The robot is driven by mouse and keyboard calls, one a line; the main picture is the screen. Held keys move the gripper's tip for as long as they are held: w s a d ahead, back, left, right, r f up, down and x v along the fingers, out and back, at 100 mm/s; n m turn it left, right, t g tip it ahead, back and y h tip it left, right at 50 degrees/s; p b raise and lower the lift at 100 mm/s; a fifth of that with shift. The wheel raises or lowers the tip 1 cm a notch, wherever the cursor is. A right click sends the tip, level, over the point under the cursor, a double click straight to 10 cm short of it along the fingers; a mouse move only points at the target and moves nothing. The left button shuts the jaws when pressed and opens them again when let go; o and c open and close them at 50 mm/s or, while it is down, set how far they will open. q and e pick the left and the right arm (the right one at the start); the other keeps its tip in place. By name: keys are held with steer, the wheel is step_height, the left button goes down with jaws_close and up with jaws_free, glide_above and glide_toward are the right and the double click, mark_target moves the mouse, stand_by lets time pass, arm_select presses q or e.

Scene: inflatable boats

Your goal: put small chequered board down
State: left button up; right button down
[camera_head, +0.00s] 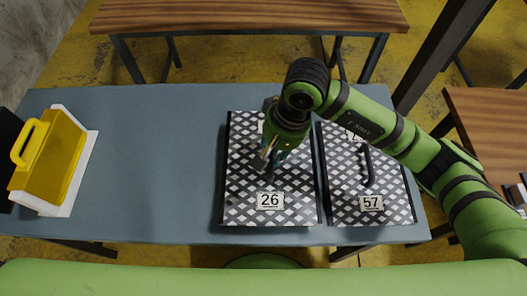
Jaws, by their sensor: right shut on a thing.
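A chequered board (240,190) in black and white, with a label reading 26, is at the middle right of the blue-grey table. My right gripper (269,157) is over its middle and shut on its dark handle. The gripper and wrist hide part of the handle and the board's upper label. I cannot tell whether this board rests on the table or is slightly above it. A second chequered board (340,190), labelled 57, lies close to its right, with its dark handle free. My left gripper is not in view.
The blue-grey table (160,160) is clear left of the boards. A yellow block with a handle (55,160) sits on a white base (85,165) at the left end. Wooden-topped tables stand behind (250,15) and at the right (495,125).

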steer(key=shift+w+a+f, duration=0.3)
steer(key=shift+a+f, duration=0.05)
steer(key=shift+a, duration=0.2)
steer(key=shift+w+a+f, duration=0.3)
steer(key=shift+a+f, duration=0.05)
steer(key=shift+a, duration=0.2)
step_height(320, 180, down, 3)
steer(key=shift+f+p, duration=0.1)
steer(key=shift+p, duration=0.75)
steer(key=shift+f, duration=0.4)
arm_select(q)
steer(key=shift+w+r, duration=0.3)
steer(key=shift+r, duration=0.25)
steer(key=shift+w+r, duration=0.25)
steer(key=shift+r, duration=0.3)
arm_select(e)
steer(key=c, duration=1.5)
jaws_free()
steer(key=shift+f, duration=0.2)
steer(key=o, duration=0.4)
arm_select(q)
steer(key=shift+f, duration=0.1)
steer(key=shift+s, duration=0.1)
arm_select(e)
steer(key=shift+r, duration=0.15)
